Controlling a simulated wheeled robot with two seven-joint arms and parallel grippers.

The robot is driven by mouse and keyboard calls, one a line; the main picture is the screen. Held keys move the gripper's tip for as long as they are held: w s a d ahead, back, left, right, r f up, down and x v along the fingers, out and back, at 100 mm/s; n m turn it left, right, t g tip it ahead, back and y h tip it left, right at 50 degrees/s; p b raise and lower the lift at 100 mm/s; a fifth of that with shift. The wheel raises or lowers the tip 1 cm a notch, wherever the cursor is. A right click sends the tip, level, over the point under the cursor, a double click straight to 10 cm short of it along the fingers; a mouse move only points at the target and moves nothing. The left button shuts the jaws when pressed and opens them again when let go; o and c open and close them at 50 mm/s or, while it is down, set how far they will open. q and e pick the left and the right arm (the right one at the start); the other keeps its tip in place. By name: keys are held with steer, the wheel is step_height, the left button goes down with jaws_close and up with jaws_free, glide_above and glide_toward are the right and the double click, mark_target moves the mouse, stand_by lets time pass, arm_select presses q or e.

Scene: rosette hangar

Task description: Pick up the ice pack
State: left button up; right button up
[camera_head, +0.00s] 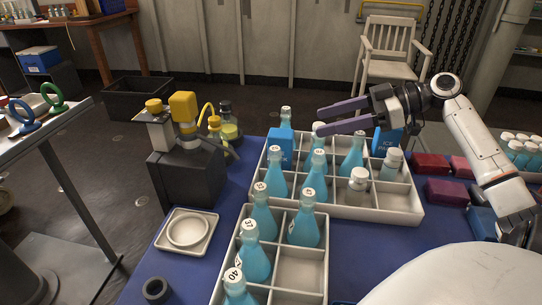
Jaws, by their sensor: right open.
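A blue ice pack (387,142) with white lettering stands upright at the back right of the white divided crate (378,214). My right gripper's wrist and lower finger pass close above it in the picture. A similar blue block (281,148) stands at the crate's back left; I cannot read a label on it. My right gripper (319,119) comes in from the right. Its two purple fingers are apart, empty, and point left above the back of the crate. My left gripper is not in view.
Several blue-filled flasks (315,177) and white-capped jars (357,186) stand in the crate. A second divided crate (301,270) holds more flasks in front. Dark red boxes (431,164) lie to the right. A dark machine (187,178) stands left on the blue table.

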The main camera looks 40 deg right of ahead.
mark_target(288, 133)
steer(key=x, duration=0.4)
steer(key=shift+a, duration=0.1)
steer(key=shift+b+x, duration=0.55)
steer(key=shift+x, duration=2.15)
steer(key=shift+s+a, duration=0.15)
steer(key=shift+s, duration=0.05)
jaws_close()
